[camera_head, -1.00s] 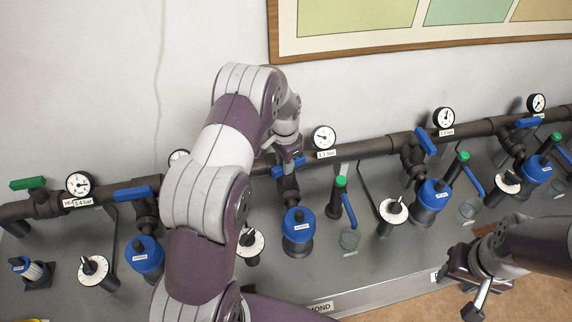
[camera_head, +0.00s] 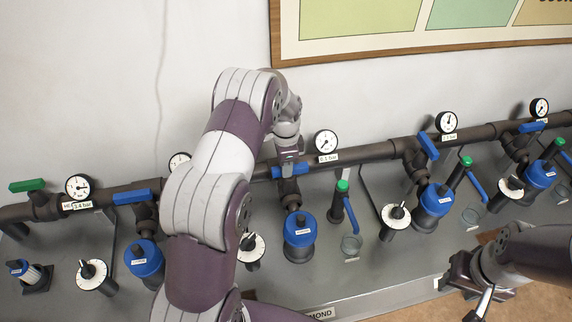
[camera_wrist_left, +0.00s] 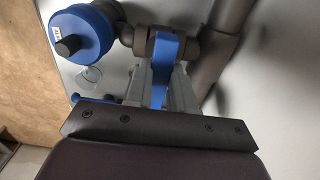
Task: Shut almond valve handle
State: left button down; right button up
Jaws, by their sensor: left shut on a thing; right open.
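The blue valve handle (camera_head: 291,170) sits on the branch above a blue-capped filter (camera_head: 299,230), behind a bench-edge label (camera_head: 320,313) of which "MOND" shows. My left gripper (camera_head: 288,160) reaches down from above and is shut on this handle. In the left wrist view the handle (camera_wrist_left: 163,62) stands between the two grey fingers (camera_wrist_left: 163,88). It lies across its short branch pipe (camera_wrist_left: 140,42) and roughly along the main pipe. My right gripper (camera_head: 463,288) is open and empty at the front right, in front of the bench edge.
The main pipe (camera_head: 370,150) runs along the wall with further blue handles (camera_head: 428,147) and gauges (camera_head: 326,142). A green-topped lever (camera_head: 343,196), dials (camera_head: 396,215) and a clear cup (camera_head: 351,243) stand nearby. My left arm hides part of the bench.

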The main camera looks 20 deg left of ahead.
pick_arm(q)
jog(key=shift+w+r, duration=0.15)
jog(key=shift+r, duration=0.05)
jog(key=c, duration=1.1)
grip_release()
jog(key=shift+o, duration=0.7)
jog(key=shift+r, duration=0.3)
notch_tip(320, 180, up, 6)
jog(key=shift+r+b, duration=0.15)
jog(key=shift+b, duration=1.05)
notch_tip(320, 180, up, 6)
jog(key=p, duration=0.3)
jog(key=shift+p, duration=0.4)
